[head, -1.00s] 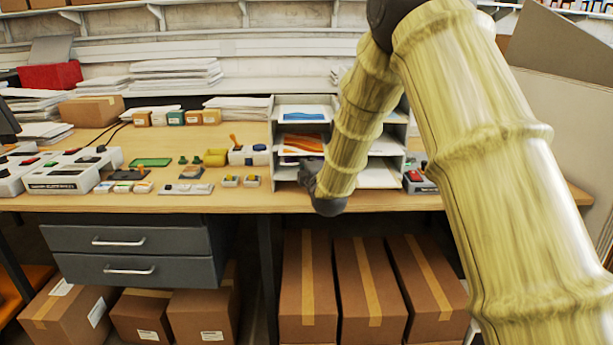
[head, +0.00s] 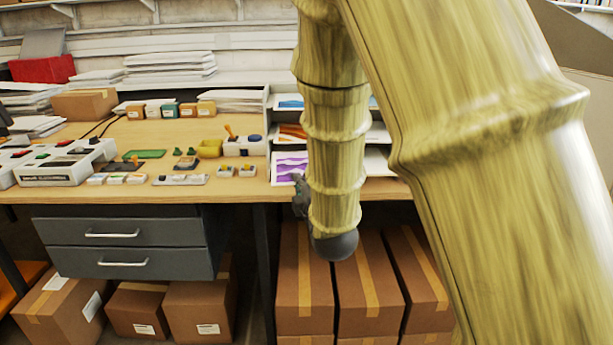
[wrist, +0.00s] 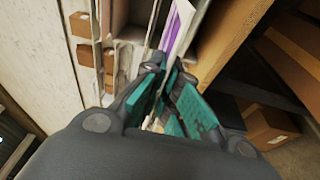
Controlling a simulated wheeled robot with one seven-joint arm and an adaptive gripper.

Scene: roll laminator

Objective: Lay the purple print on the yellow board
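The purple print (head: 290,166) lies in a lower left compartment of the white sorter, with its purple and white face partly hidden by my arm. It also shows in the wrist view (wrist: 179,24), running down toward my fingers. My gripper (wrist: 176,98) has teal finger pads standing apart, at the front of the sorter near the print's near edge. I cannot tell whether that edge is between the pads. In the head view my gripper is mostly hidden behind my arm. I cannot make out a yellow board in these frames.
The sorter (head: 267,140) also holds a blue print (head: 290,102) and an orange print (head: 293,131). Left of it on the bench stand a control box with a lever (head: 243,146), a yellow block (head: 209,149) and a green panel (head: 145,154). Cardboard boxes (head: 305,285) fill the space below.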

